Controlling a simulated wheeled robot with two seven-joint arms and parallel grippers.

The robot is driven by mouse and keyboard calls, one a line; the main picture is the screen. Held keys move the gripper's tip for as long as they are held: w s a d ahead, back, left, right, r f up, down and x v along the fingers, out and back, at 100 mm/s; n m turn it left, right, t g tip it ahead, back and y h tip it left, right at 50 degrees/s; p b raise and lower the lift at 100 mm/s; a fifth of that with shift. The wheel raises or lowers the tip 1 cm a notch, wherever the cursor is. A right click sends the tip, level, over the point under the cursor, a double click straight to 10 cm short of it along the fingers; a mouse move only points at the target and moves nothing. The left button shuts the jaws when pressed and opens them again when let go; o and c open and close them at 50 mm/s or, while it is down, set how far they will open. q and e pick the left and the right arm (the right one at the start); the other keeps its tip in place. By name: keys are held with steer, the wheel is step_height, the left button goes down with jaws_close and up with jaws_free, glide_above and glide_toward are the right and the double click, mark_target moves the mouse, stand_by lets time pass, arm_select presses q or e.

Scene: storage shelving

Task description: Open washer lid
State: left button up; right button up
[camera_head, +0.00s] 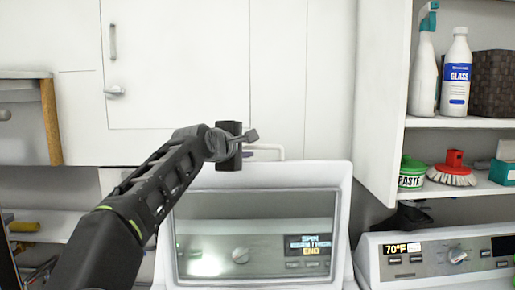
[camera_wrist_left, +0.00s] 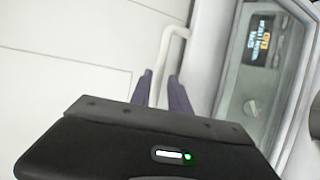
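The washer lid (camera_head: 343,200) is a white frame with a large glass window, standing raised in the middle of the head view. The washer's display and knob show through the glass. A thin white bar handle (camera_head: 270,147) is at the lid's top edge. My left gripper (camera_head: 248,154) is at the left end of this handle. In the left wrist view the purple fingers (camera_wrist_left: 163,88) are close together, one on each side of the white handle (camera_wrist_left: 182,31). They appear shut on it, with a slight gap hard to judge. My right gripper is not in view.
A white cabinet (camera_head: 178,60) is behind my arm. Another appliance (camera_head: 440,258) stands at lower right.

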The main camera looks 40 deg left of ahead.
mark_target(252, 146)
arm_select(q)
steer(key=p+x, duration=0.2)
steer(key=x, duration=0.4)
steer(key=shift+w+a+p, duration=0.1)
steer(key=shift+w+p, duration=0.15)
steer(key=shift+p, duration=0.05)
steer(key=shift+w+a+f, duration=0.15)
steer(key=shift+w+f, duration=0.1)
steer(key=shift+w, duration=0.35)
jaws_close()
stand_by(0.7)
